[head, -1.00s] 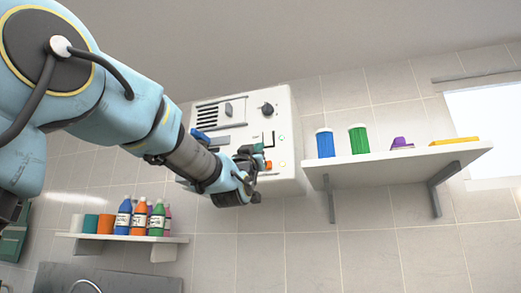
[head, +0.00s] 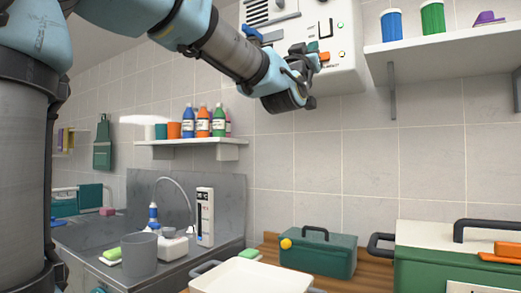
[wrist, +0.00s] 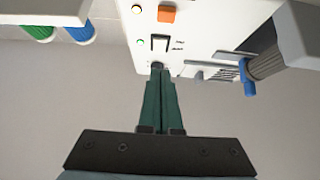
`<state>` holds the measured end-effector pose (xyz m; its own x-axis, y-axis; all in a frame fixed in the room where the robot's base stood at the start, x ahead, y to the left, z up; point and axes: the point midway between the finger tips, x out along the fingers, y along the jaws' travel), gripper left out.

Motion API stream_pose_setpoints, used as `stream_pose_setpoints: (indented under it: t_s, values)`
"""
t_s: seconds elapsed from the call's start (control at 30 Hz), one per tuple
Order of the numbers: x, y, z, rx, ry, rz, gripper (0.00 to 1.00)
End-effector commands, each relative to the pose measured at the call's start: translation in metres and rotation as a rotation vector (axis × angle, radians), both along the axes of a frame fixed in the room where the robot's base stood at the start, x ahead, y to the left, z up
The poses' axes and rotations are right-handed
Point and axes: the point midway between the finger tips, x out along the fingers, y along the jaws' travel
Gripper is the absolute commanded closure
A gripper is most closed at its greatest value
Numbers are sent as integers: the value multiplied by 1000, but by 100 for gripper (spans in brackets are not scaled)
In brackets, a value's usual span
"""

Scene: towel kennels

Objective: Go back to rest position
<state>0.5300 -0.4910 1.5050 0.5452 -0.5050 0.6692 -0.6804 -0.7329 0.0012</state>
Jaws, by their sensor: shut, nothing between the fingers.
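My gripper (head: 305,75) is raised in front of the white wall-mounted control box (head: 345,62) in the head view. In the wrist view its two dark green fingers (wrist: 158,75) are pressed together with nothing between them. The fingertips lie close below a black rocker switch (wrist: 160,44) on the box; I cannot tell whether they touch it. An orange button (wrist: 166,13) and small green and yellow lights sit beside the switch. A blue lever (wrist: 248,80) sticks out from the box on the right of the wrist view.
A shelf with blue (head: 392,25) and green (head: 432,18) containers is right of the box. Bottles (head: 203,122) stand on a lower shelf (head: 180,142). Below are a sink counter, a grey pot (head: 139,255), a white tray (head: 255,277), a green toolbox (head: 318,254) and a large green-white case (head: 450,238).

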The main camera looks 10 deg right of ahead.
Motion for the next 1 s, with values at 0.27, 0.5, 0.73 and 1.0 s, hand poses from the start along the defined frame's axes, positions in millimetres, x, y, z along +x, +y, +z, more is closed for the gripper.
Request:
stream_pose_setpoints:
  t_s: [0.27,0.5,0.73,1.0]
  values:
    - [28,1,-38,103,94,37,100]
    - [100,36,-182,403,450,154,100]
    - [120,116,-329,633,857,260,100]
    - [64,232,-476,815,1398,351,100]
